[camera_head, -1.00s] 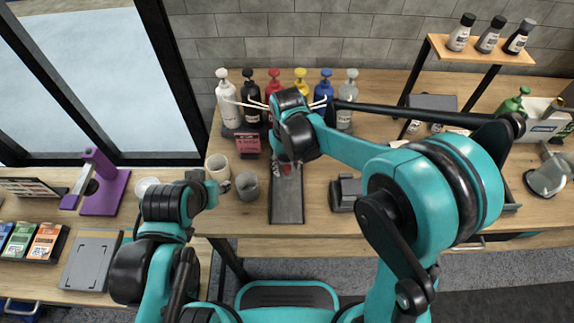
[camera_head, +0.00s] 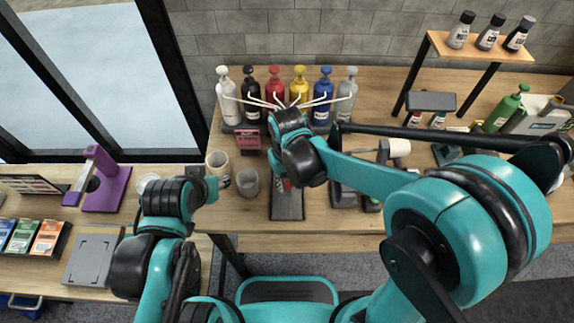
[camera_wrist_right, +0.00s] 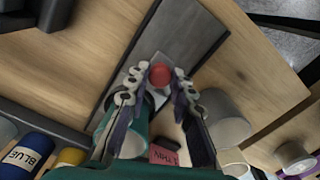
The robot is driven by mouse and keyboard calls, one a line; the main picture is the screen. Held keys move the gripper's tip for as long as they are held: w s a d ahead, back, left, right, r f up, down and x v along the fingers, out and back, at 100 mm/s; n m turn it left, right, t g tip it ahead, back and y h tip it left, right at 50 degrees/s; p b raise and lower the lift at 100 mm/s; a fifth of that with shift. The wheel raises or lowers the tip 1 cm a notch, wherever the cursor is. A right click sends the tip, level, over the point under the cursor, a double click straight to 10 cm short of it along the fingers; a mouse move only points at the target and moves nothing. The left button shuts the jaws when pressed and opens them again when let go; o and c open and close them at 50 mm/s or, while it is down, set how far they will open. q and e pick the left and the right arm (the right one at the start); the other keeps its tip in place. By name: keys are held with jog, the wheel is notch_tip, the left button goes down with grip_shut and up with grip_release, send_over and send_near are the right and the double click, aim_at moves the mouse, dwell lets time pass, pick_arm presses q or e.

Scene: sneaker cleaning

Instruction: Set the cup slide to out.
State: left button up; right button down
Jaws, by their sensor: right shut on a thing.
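The cup slide is a long dark grey track (camera_head: 287,207) lying on the workbench, and it runs from the dispensers toward the front edge. It also shows in the right wrist view (camera_wrist_right: 187,40). A red knob (camera_wrist_right: 160,75) sits on it, with a bit of red showing in the head view (camera_head: 285,185). My right gripper (camera_wrist_right: 161,79) has its fingertips closed on the red knob. In the head view my right wrist hides the fingers and the far part of the track.
A beige cup (camera_head: 218,166) and a grey cup (camera_head: 248,182) stand left of the track. Several pump bottles, such as the blue one (camera_head: 323,98), line the wall behind a pink sign (camera_head: 248,138). A dark block (camera_head: 343,192) stands close on the right.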

jog(key=s+p, duration=0.1)
jog(key=s, duration=0.8)
jog(key=shift+s, duration=0.25)
jog(key=c, duration=1.3)
grip_release()
jog(key=shift+s, duration=0.15)
jog(key=shift+r, duration=0.6)
notch_tip(320, 180, up, 11)
jog(key=shift+f, duration=0.15)
